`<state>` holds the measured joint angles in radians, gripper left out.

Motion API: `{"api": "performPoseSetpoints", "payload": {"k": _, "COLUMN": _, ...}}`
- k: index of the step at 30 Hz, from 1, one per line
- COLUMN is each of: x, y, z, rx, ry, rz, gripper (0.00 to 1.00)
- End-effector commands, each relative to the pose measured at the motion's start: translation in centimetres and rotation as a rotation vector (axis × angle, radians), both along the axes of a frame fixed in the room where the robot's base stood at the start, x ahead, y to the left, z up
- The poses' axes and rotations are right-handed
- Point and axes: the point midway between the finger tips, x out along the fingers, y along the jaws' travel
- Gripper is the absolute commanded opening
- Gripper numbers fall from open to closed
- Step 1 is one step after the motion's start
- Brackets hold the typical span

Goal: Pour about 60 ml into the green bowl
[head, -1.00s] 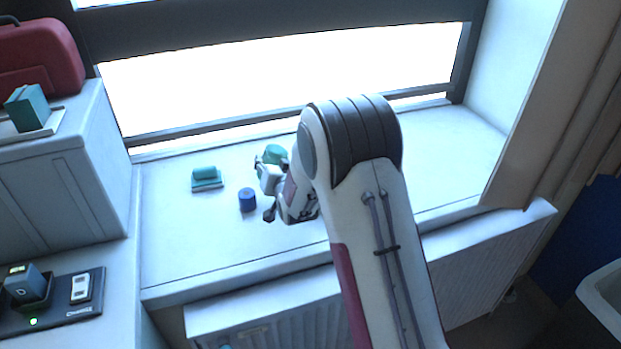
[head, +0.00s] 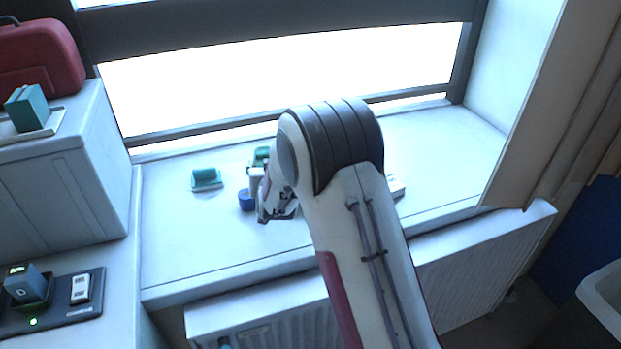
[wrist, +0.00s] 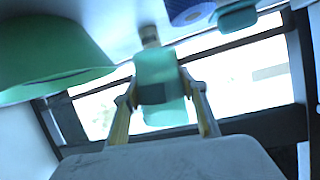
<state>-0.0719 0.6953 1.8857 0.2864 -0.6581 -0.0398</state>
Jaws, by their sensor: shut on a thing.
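My gripper (wrist: 158,92) is shut on a teal container (wrist: 160,75), with one finger on each side of it. A short grey-brown piece shows at the container's sill-side end; I cannot tell whether it is part of the container. No stream of liquid is visible. The green bowl (wrist: 50,55) is large and close at the left of the wrist view, apart from the container. In the head view, a teal part of the held container (head: 262,154) shows beside my arm. The bowl is not discernible there, and my arm covers part of the sill.
A blue cylinder (head: 246,200) stands on the sill (head: 190,245) just left of my gripper. A small white object (head: 396,188) shows right of my arm. The sill's right part is clear.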

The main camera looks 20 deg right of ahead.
Motion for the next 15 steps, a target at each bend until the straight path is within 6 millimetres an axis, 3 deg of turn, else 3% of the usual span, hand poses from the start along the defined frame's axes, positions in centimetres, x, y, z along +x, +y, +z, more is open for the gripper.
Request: {"api": "performPoseSetpoints", "payload": {"k": 15, "x": 0.23, "y": 0.72, "z": 0.75, "rx": -0.104, "ry": 0.034, "rz": 0.000, "gripper": 0.17}}
